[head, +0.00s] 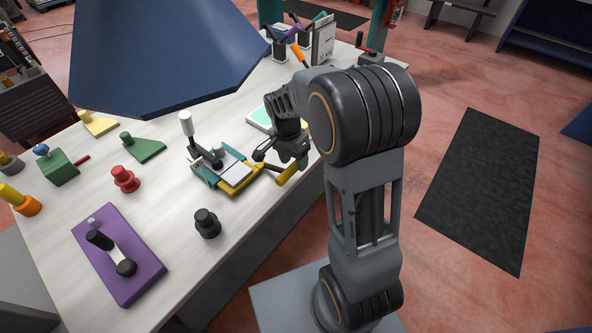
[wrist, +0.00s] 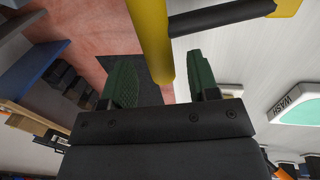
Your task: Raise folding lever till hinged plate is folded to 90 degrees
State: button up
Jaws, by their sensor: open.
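The bending device (head: 208,181) has a teal base and stands near the table's right edge. Its pale plate, likely the hinged plate (head: 236,172), looks about flat. The folding lever has a yellow grip (head: 289,173) on a dark rod at the device's right side; it is low, about level with the plate. My gripper (head: 281,157) is open and empty at this grip. In the wrist view the yellow grip (wrist: 151,40) reaches down between my two green-padded fingers (wrist: 162,80), with visible gaps on both sides. Its depth between them is unclear.
A white-handled lever (head: 187,125) stands upright on the device. A black knob (head: 207,223), a red knob (head: 124,179) and a purple plate (head: 135,272) with a handle stand to the left. A blue panel (head: 160,55) overhangs. A WASH-labelled item (wrist: 297,105) lies at right.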

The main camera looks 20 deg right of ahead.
jog(key=shift+s+d+f, duration=0.15)
jog(key=shift+s+f, duration=0.05)
jog(key=shift+f, duration=0.95)
jog(key=shift+s+d+f, duration=0.1)
jog(key=shift+s+f, duration=0.1)
jog(key=shift+f, duration=0.9)
grip_shut()
